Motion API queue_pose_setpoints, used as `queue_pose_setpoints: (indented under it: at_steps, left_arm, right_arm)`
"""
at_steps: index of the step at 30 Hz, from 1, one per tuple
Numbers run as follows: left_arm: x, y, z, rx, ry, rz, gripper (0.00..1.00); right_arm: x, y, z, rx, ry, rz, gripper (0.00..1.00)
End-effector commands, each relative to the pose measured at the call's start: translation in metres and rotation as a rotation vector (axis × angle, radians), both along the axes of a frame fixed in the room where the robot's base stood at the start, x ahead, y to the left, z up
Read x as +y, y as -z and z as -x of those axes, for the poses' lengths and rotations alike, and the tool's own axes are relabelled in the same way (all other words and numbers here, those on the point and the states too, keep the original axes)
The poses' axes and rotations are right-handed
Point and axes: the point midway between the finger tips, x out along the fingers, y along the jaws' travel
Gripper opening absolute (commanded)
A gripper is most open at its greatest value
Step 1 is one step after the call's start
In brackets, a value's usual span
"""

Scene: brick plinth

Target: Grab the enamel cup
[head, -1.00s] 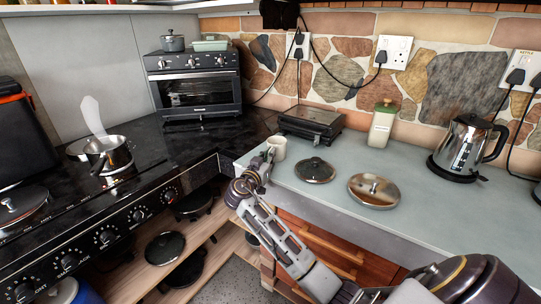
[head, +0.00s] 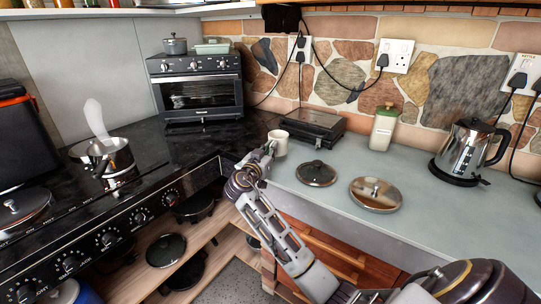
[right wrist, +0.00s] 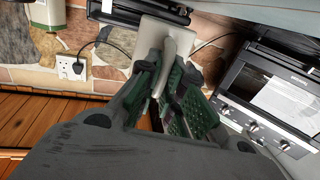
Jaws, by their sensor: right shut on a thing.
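The enamel cup (head: 280,141) is small and off-white, at the left end of the grey counter in the head view. My right gripper (head: 268,151) is at the cup's near side, shut on its handle. In the right wrist view the pale cup (right wrist: 159,38) is partly hidden, and its handle runs between the green-padded fingers of the right gripper (right wrist: 168,82). The cup looks upright and slightly raised off the counter. My left gripper is not in view.
A dark grill (head: 313,126) stands just behind the cup. Two pan lids, one dark (head: 316,173) and one steel (head: 376,194), lie to its right. A jar (head: 384,128) and a kettle (head: 467,150) stand farther right. The black stove (head: 150,190) is on the left.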

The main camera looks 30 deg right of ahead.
Motion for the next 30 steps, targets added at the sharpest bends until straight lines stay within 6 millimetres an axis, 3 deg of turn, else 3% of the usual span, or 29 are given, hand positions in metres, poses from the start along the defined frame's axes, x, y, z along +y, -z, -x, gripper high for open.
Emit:
queue_pose_setpoints:
  at_steps: [18, 30]
  left_arm:
    - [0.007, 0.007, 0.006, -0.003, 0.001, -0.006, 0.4]
    - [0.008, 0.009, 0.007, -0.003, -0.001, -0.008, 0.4]
  right_arm:
    - [0.0, -0.046, 0.0, -0.003, 0.0, 0.001, 0.0]
    - [0.0, -0.059, 0.0, -0.001, 0.0, 0.0, 0.0]
